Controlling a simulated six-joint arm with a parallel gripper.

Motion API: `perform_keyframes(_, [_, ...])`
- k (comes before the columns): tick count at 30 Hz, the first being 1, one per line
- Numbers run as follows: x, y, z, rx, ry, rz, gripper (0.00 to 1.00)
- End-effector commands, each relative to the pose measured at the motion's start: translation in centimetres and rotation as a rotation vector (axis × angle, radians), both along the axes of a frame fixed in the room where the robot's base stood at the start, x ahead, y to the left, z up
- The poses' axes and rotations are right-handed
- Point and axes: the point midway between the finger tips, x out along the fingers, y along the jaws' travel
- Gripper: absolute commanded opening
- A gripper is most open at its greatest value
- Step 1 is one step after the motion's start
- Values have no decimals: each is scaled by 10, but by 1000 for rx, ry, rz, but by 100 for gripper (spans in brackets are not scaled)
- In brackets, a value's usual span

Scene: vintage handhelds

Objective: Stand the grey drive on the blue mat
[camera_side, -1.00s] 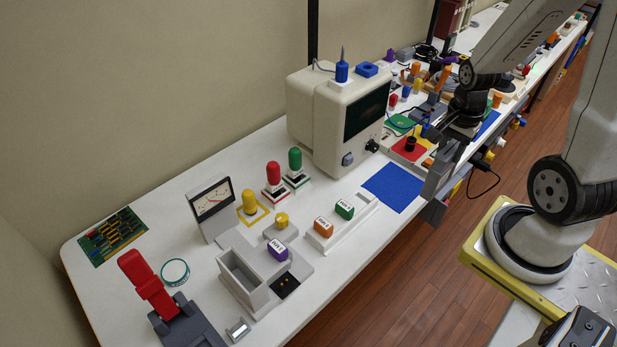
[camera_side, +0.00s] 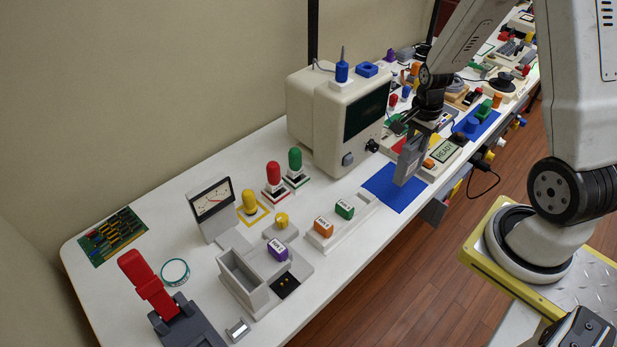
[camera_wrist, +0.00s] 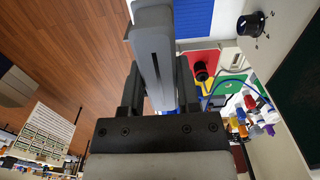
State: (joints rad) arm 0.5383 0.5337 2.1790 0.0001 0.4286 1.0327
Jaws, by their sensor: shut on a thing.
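My gripper (camera_side: 424,128) is shut on the grey drive (camera_side: 409,160), an upright grey slab. It hangs over the right part of the blue mat (camera_side: 383,190) on the table. I cannot tell whether its lower end touches the mat. In the wrist view the grey drive (camera_wrist: 152,50) extends away from the fingers of my gripper (camera_wrist: 158,88), and the blue mat (camera_wrist: 200,20) lies beyond it to the right.
A beige monitor (camera_side: 330,120) stands left of the mat. A white holder with orange and green blocks (camera_side: 343,218) lies in front. A panel with a small display (camera_side: 445,151) is just right of the drive. The table's front edge is close by.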

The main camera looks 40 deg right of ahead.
Motion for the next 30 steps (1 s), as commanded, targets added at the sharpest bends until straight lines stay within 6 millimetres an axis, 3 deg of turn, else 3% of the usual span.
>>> perform_keyframes(10, [23,-10,-29,0,0,0,0])
perform_keyframes(23, [28,-12,-36,0,0,0,0])
perform_keyframes(30, [30,-13,-57,1,2,0,0])
